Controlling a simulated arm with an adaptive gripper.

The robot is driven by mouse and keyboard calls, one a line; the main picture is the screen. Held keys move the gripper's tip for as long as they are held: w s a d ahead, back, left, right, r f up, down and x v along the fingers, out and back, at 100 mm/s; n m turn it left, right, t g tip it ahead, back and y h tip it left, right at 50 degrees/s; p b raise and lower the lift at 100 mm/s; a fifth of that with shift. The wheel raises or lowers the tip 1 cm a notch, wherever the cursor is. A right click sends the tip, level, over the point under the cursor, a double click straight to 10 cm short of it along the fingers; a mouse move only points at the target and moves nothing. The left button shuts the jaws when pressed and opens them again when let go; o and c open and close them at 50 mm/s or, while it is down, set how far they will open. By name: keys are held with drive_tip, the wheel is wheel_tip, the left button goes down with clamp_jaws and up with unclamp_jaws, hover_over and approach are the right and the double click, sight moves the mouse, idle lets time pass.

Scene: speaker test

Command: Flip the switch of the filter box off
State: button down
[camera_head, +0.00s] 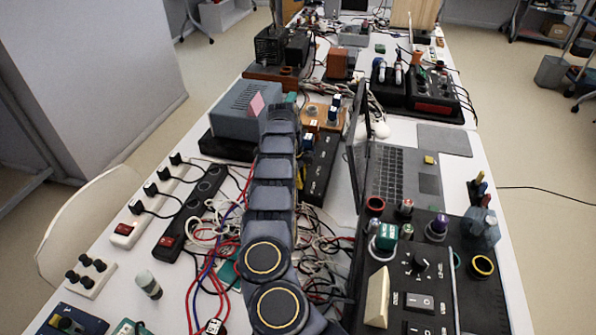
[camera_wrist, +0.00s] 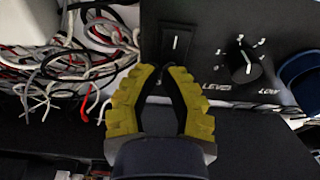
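In the wrist view a black panel (camera_wrist: 215,30) carries a black rocker switch (camera_wrist: 176,42) with a white line mark and a dial knob (camera_wrist: 243,66) with white marks above the words LEVEL and LOW. I cannot read a name that confirms it as the filter box. My gripper (camera_wrist: 162,70) has yellow ridged fingers; its tips come together just below the switch, seemingly empty. Whether they touch the panel is unclear. In the head view my arm hides most of the gripper; a bit of yellow shows beside a narrow black box (camera_head: 322,165) with white markings.
Tangled cables (camera_wrist: 85,60) lie left of the panel. In the head view an open laptop (camera_head: 400,172) stands right of the black box, and a large black control panel (camera_head: 440,285) is at front right. A blue-grey box (camera_head: 238,110) and power strips (camera_head: 190,212) are left.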

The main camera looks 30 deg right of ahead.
drive_tip(key=shift+f, duration=0.15)
drive_tip(key=shift+s+d+f+t+y, duration=0.1)
drive_tip(key=shift+d+f+t+y, duration=0.05)
drive_tip(key=shift+f+t+y, duration=0.2)
drive_tip(key=shift+r, duration=0.2)
drive_tip(key=shift+r, duration=0.7)
drive_tip(key=shift+r, duration=0.1)
drive_tip(key=shift+r, duration=0.3)
wheel_tip(320, 180, up, 13)
drive_tip(key=s+d, duration=0.1)
drive_tip(key=shift+s+d, duration=0.15)
